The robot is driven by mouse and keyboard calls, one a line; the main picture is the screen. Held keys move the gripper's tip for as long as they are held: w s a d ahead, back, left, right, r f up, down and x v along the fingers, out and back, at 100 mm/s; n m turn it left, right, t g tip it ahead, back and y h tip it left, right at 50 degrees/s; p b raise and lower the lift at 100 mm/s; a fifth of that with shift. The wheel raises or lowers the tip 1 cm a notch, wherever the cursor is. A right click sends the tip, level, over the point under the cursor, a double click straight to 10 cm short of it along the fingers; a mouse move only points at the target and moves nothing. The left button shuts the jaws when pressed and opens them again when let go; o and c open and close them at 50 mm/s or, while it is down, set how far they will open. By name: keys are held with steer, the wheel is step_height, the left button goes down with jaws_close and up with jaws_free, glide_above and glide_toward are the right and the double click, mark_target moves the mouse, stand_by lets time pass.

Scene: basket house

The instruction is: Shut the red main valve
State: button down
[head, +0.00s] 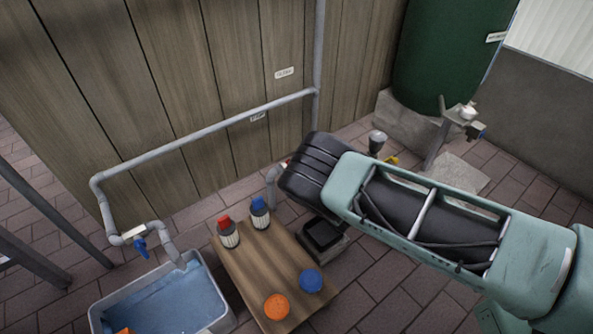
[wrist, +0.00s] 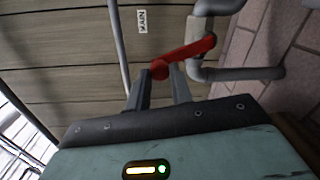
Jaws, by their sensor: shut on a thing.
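The red main valve's lever (wrist: 190,51) shows in the wrist view, lying at a slant across the grey pipe. Its near end is between the fingertips of my gripper (wrist: 161,82), which is shut on it. A "MAIN" label (wrist: 142,21) is on the wooden wall beyond. In the head view, my own wrist hides the fingers and nearly all of the lever. I cannot tell the valve's exact angle to its pipe there.
A wooden table (head: 250,268) holds red-capped and blue-capped bottles and orange and blue round pieces. A basin of water (head: 98,315) stands left, below a blue tap lever (head: 140,246). A green tank (head: 445,55) stands at the back right. Paving is open at lower right.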

steer(key=c, duration=1.2)
jaws_free()
steer(key=shift+c, duration=0.2)
steer(key=shift+s, duration=0.1)
steer(key=p+v, duration=0.6)
steer(key=v, duration=1.1)
steer(key=shift+p, duration=0.35)
steer(key=shift+s, duration=0.15)
